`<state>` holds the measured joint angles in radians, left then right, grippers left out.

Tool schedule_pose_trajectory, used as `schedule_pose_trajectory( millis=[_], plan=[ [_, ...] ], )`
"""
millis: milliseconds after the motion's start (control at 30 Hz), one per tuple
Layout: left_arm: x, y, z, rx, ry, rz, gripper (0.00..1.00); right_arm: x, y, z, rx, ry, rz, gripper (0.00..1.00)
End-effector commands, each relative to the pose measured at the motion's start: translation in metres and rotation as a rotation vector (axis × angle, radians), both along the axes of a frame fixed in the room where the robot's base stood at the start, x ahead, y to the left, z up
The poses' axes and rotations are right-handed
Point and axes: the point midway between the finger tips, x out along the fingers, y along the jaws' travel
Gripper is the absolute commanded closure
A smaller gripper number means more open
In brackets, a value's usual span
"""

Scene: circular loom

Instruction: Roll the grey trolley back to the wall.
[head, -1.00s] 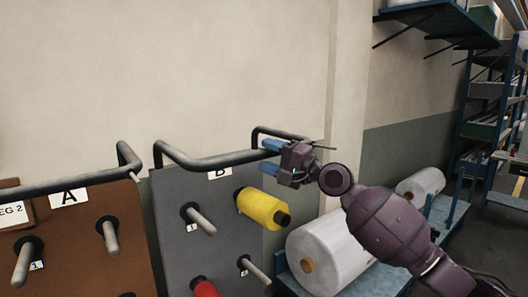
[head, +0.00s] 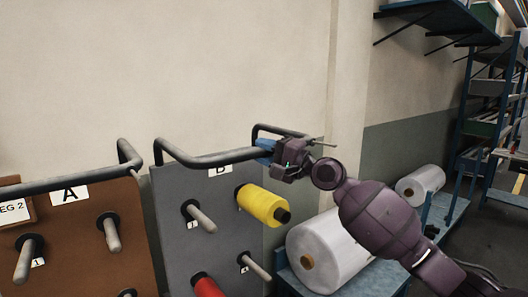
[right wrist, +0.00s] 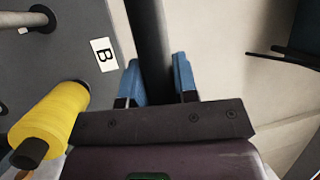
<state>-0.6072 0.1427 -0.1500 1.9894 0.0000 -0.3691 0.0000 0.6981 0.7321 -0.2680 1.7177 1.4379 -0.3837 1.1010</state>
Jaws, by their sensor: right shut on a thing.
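The grey trolley (head: 225,228) stands in front of the wall in the head view, marked B, with a dark tubular handle (head: 188,160) along its top. Its pegs carry a yellow cone (head: 260,204) and a red one (head: 208,288). My right gripper (head: 264,150) is at the right part of the handle, its blue fingers shut on the bar. In the right wrist view the handle (right wrist: 149,40) runs between the two fingers, beside the B label (right wrist: 104,54). The trolley's lower part and wheels are out of view. My left gripper is not in view.
A brown trolley (head: 80,245) marked A stands close on the left. White rolls (head: 322,252) lie on a blue rack to the right, below my right arm. Blue shelving (head: 485,120) stands further right. The pale wall (head: 160,70) is behind the trolleys.

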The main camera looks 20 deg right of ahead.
Motion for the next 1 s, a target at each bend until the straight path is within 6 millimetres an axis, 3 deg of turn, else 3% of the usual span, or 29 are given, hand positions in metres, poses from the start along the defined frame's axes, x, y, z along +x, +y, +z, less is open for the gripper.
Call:
schedule_pose_trajectory(
  millis=[267, 700, 1000],
  plan=[
    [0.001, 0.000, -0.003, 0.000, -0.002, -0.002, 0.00, 0.005, 0.002, -0.004, -0.001, 0.004, -0.001, 1.00],
    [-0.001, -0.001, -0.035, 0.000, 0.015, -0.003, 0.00, 0.058, 0.020, -0.004, 0.001, 0.004, -0.002, 1.00],
    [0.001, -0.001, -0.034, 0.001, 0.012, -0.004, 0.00, 0.061, 0.021, -0.003, -0.003, 0.005, -0.001, 1.00]
  ],
)
